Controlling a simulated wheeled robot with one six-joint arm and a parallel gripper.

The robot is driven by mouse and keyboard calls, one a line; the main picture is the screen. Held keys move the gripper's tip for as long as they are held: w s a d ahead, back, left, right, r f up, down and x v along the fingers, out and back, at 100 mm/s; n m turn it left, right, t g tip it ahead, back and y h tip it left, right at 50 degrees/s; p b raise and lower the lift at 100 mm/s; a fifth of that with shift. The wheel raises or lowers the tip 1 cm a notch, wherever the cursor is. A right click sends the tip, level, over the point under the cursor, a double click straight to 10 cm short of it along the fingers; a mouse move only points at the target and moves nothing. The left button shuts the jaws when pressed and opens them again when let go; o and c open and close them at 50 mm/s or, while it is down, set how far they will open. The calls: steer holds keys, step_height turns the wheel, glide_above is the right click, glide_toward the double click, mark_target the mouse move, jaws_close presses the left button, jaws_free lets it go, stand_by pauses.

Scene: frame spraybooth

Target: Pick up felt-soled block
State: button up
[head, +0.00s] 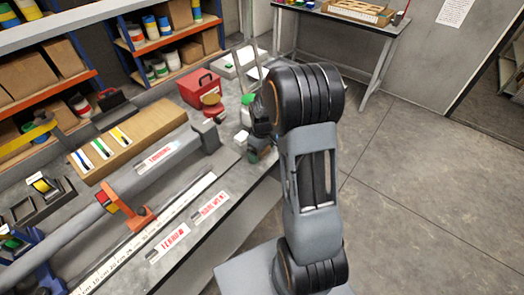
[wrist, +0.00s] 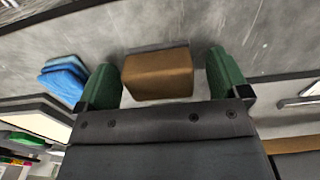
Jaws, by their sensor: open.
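The felt-soled block (wrist: 158,76) is a brown block with a thin grey layer along its far edge in the wrist view. My gripper (wrist: 163,68) is open, with one green finger on each side of the block. Clear gaps show between the block and both fingers, so neither finger touches it. Whether the block is fully between the fingertips in depth I cannot tell. In the head view my arm hides the block, and my gripper is mostly hidden near the bench's right end.
A stack of blue cloths or pads (wrist: 63,78) lies just left of the left finger. On the bench are a red case (head: 203,88), a cardboard-coloured board (head: 130,140) with coloured strips, and a long grey tube (head: 75,222). Bare grey bench surface surrounds the block's far side.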

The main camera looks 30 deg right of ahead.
steer(key=c, duration=1)
steer(key=shift+r, duration=0.5)
step_height(320, 180, up, 2)
steer(key=shift+r, duration=0.2)
steer(key=shift+s+a+r+b, duration=0.35)
steer(key=shift+s+a+r, duration=0.45)
steer(key=shift+s+r, duration=1.1)
steer(key=shift+s+a+r+b, duration=0.4)
steer(key=shift+s+a+r, duration=0.7)
steer(key=shift+s, duration=1.35)
steer(key=shift+s+a+r+b, duration=0.35)
steer(key=shift+s+a+r, duration=0.2)
steer(key=shift+s+r, duration=1.5)
